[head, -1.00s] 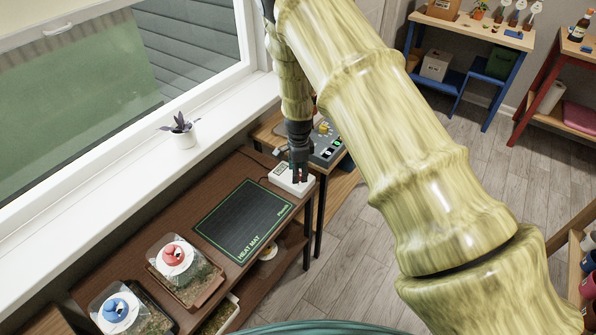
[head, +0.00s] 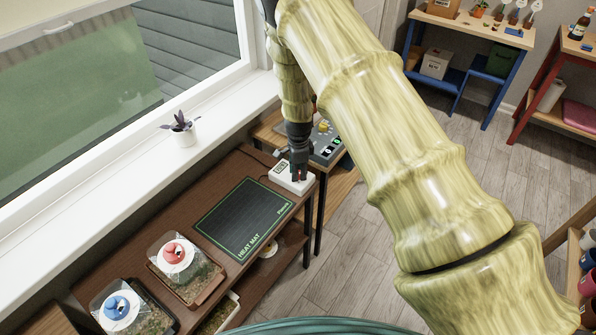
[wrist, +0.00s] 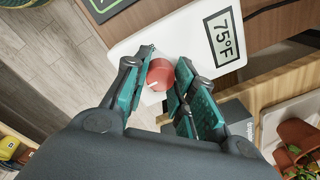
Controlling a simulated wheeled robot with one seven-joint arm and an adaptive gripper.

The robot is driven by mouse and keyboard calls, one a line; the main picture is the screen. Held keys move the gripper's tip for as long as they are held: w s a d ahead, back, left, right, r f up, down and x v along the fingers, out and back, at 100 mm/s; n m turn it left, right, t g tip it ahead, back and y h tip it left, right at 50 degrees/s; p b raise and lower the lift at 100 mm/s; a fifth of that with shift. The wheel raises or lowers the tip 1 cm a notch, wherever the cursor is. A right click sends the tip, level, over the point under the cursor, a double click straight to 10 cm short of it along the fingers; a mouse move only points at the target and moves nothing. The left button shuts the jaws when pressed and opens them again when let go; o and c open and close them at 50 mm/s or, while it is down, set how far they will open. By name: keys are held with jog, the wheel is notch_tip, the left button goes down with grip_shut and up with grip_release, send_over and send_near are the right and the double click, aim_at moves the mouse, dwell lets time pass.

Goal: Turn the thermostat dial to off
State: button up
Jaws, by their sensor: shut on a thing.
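The thermostat (head: 281,171) is a white box on the dark wooden bench, beside the far end of the heat mat. In the wrist view its white face (wrist: 180,38) carries a display (wrist: 223,38) reading 75°F. Its red dial (wrist: 160,74) has a pale pointer line near its lower left edge. My gripper (wrist: 161,78) has its teal-padded fingers on either side of the dial, closed on it. In the head view my gripper (head: 299,177) is over the thermostat's right part and hides the dial. Any markings around the dial cannot be read.
The black heat mat (head: 243,218) lies flat on the bench. Two clear-lidded trays, one with a red knob (head: 174,252) and one with a blue knob (head: 117,308), stand nearer. A grey switch box (head: 327,142) is behind the thermostat. A potted plant (head: 181,131) stands on the sill.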

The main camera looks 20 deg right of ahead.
jog(key=shift+n, duration=0.3)
jog(key=n+b, duration=0.1)
jog(key=n, duration=0.2)
jog(key=shift+n, duration=0.3)
jog(key=n+b, duration=0.1)
jog(key=n, duration=0.4)
jog(key=shift+d+b, duration=0.1)
jog(key=shift+b, duration=0.3)
jog(key=n+b, duration=0.1)
jog(key=n, duration=0.4)
jog(key=shift+n, duration=0.4)
jog(key=n, duration=0.4)
jog(key=shift+w+n+b, duration=0.1)
jog(key=shift+n+b, duration=0.2)
jog(key=shift+n, duration=0.1)
jog(key=o, duration=1.1)
jog(key=shift+c, duration=0.2)
jog(key=shift+r, duration=0.1)
